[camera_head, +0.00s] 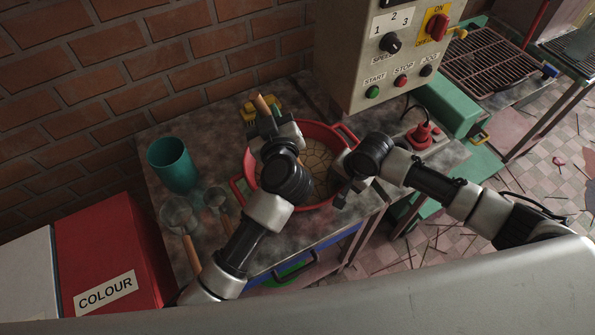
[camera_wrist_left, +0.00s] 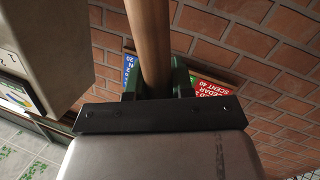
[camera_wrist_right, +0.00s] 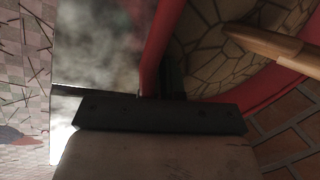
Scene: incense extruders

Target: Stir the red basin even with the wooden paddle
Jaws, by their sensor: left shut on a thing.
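The red basin (camera_head: 240,190) stands on the metal table and holds tan, cracked-looking material (camera_head: 318,160). My left gripper (camera_head: 272,128) is shut on the wooden paddle's handle, whose top (camera_head: 262,104) sticks up above it. The handle also fills the jaws in the left wrist view (camera_wrist_left: 150,45). In the right wrist view the paddle's lower part (camera_wrist_right: 265,42) reaches over the material; its tip's depth is unclear. My right gripper (camera_head: 342,192) is at the basin's right side. A red part of the basin (camera_wrist_right: 160,45) runs to its fingers; whether they grip it is unclear.
A red COLOUR box (camera_head: 110,250) is at the lower left. The control box (camera_head: 385,50) rises behind, with a red pendant (camera_head: 420,134) on the table's right. The brick wall is close behind.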

